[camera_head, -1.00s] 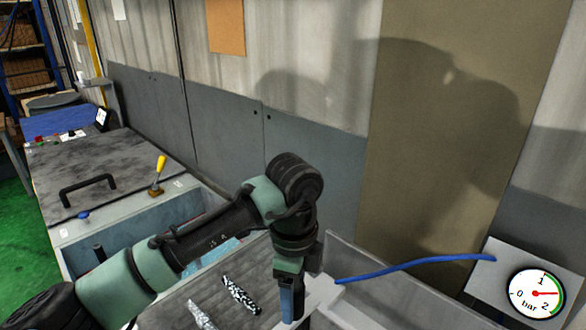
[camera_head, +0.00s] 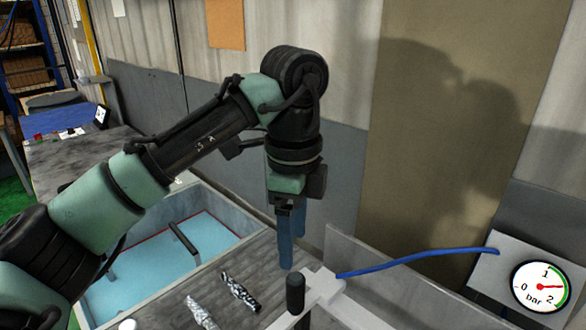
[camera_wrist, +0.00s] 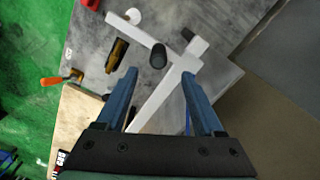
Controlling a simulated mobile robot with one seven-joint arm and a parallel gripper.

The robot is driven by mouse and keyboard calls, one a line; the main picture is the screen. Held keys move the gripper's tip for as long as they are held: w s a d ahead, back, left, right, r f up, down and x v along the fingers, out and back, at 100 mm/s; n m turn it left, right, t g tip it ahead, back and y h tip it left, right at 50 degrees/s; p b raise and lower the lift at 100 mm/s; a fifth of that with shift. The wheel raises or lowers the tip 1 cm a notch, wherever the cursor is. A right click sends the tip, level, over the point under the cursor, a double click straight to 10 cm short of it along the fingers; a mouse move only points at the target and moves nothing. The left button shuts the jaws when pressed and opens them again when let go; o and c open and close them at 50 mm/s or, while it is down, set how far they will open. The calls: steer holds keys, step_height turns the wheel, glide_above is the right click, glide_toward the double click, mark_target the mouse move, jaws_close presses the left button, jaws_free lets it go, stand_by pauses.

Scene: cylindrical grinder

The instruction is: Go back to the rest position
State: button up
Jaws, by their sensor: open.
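My gripper (camera_head: 291,240) points down above the grey work surface, with its blue fingers apart and nothing between them. In the wrist view my gripper (camera_wrist: 160,95) also shows open and empty. Below and just beyond the fingertips is a white bracket (camera_head: 322,288) with a black cylindrical knob (camera_head: 295,292) standing upright. The bracket (camera_wrist: 187,62) and knob (camera_wrist: 157,56) also show in the wrist view, the knob ahead of the fingertips. The fingers look clear of both.
A blue hose (camera_head: 415,260) runs from the bracket to a panel with a pressure gauge (camera_head: 541,287). An open blue-floored basin (camera_head: 160,265) is at left. A wall stands close behind.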

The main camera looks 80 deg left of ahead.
stand_by(0.3)
steer(key=w+d+r+m+t, duration=0.1)
steer(key=w+d+r+t, duration=0.3)
steer(key=w, duration=0.5)
steer(key=w+d+r+m+t, duration=0.1)
steer(key=w+d+r+t, duration=0.1)
steer(key=w+d, duration=0.6)
steer(key=w+d+r+m+t, duration=0.1)
steer(key=w+d+r+t, duration=0.2)
steer(key=w, duration=0.7)
steer(key=w+d+r+n+t+h, duration=0.1)
steer(key=w+d+r+t+h, duration=0.1)
steer(key=d+r+t, duration=0.55)
steer(key=w+d+r+t+h, duration=0.25)
steer(key=d+r, duration=0.65)
steer(key=d, duration=0.5)
steer(key=s+d+r+n+t+y, duration=0.1)
steer(key=s+r+n+t+y, duration=0.1)
steer(key=s, duration=0.4)
steer(key=s+d+r+n+t+y, duration=0.2)
steer(key=s+r+n+t, duration=0.3)
steer(key=s+t, duration=0.1)
steer(key=shift+s+n, duration=0.4)
steer(key=shift+s, duration=0.2)
